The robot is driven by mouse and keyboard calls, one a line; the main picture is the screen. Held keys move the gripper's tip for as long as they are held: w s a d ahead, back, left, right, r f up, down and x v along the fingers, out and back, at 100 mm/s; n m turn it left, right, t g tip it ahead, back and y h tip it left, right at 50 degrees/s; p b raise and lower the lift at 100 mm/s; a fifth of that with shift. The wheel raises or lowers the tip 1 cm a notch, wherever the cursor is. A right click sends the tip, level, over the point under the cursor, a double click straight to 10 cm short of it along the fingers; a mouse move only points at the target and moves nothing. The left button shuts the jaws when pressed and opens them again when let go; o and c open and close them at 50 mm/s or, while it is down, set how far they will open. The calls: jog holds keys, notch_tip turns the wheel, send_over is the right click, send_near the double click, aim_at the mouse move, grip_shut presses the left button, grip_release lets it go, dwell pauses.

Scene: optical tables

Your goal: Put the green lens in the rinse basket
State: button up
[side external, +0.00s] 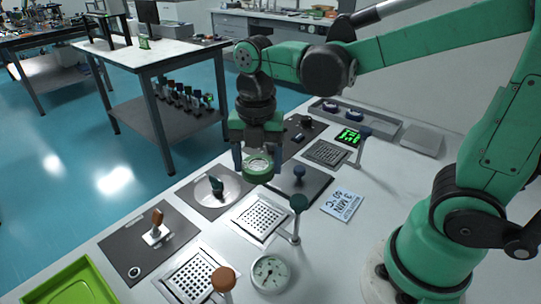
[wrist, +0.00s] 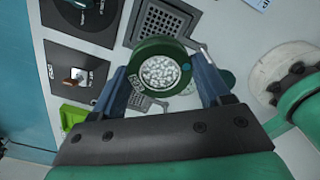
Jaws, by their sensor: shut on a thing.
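The green lens (wrist: 139,57) is a round green-rimmed piece with a pale, speckled centre. My gripper (wrist: 164,73) is shut on it, one blue-grey finger on each side of the rim. In the side external view, my gripper (side external: 258,162) holds the lens (side external: 257,176) above the bench, between a round metal plate and a dark square plate. Square perforated metal pieces lie on the bench: one near the middle (side external: 261,218), one at the front (side external: 190,278) and one farther back (side external: 326,153). I cannot tell for certain which is the rinse basket.
Knobbed posts rise beside the perforated pieces, one dark green (side external: 299,203), one orange-brown (side external: 223,279), one blue (side external: 365,132). A round dial (side external: 270,273) lies at the front. A bright green tray (side external: 70,287) is front left. A printed card (side external: 343,204) lies flat on the right.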

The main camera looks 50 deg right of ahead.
aim_at(260, 218)
notch_tip(260, 218, down, 11)
jog(key=shift+f, duration=0.1)
dwell(0.5)
jog(key=shift+f, duration=0.1)
jog(key=o, duration=1.4)
